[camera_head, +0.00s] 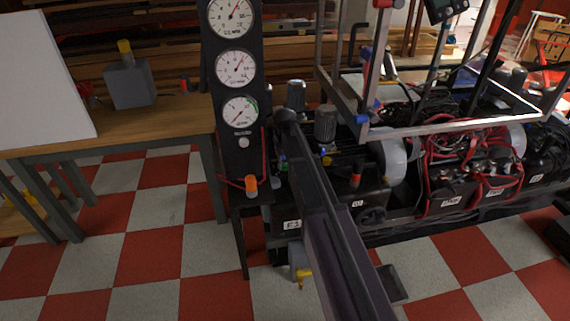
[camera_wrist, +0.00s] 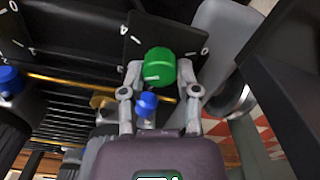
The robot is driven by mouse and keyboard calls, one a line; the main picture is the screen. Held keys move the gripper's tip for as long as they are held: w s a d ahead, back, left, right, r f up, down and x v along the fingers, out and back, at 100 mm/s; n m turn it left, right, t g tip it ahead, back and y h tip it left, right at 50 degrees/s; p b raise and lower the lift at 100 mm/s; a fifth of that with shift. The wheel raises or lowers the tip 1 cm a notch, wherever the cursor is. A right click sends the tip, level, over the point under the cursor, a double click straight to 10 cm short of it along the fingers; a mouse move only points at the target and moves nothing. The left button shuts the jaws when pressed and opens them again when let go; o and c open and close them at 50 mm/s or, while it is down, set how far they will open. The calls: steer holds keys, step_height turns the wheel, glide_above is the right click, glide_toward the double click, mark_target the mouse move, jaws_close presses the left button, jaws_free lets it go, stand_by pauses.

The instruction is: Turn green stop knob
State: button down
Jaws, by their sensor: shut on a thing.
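The green stop knob (camera_wrist: 159,68) is a round green cap with a white line on its face, in the upper middle of the wrist view. It sits on a dark plate (camera_wrist: 150,36) with white marks around it. My gripper (camera_wrist: 160,80) has one finger on each side of the knob and is shut on it. In the head view my arm runs up from the bottom to the machine and hides most of the knob; a small green spot (camera_head: 283,163) shows beside the arm.
A blue knob (camera_wrist: 10,80) is at the left in the wrist view, and a smaller blue part (camera_wrist: 147,103) lies between my fingers. A black gauge panel (camera_head: 237,80) stands left of my arm. A metal frame (camera_head: 440,126) rises at the right. The checkered floor is open in front.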

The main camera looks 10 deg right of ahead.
mark_target(285, 164)
steer(key=shift+c, duration=1.7)
jaws_free()
steer(key=shift+m, duration=0.5)
steer(key=m, duration=1)
steer(key=shift+m, duration=0.3)
steer(key=shift+r+m, duration=0.1)
steer(key=shift+m, duration=0.2)
step_height(285, 164, up, 14)
steer(key=p, duration=1.5)
steer(key=s+r+n+p, duration=0.3)
steer(key=s+r+p, duration=0.8)
steer(key=r+p, duration=0.3)
steer(key=shift+r+n+p, duration=0.3)
steer(key=shift+r+p, duration=0.1)
steer(key=shift+r, duration=0.4)
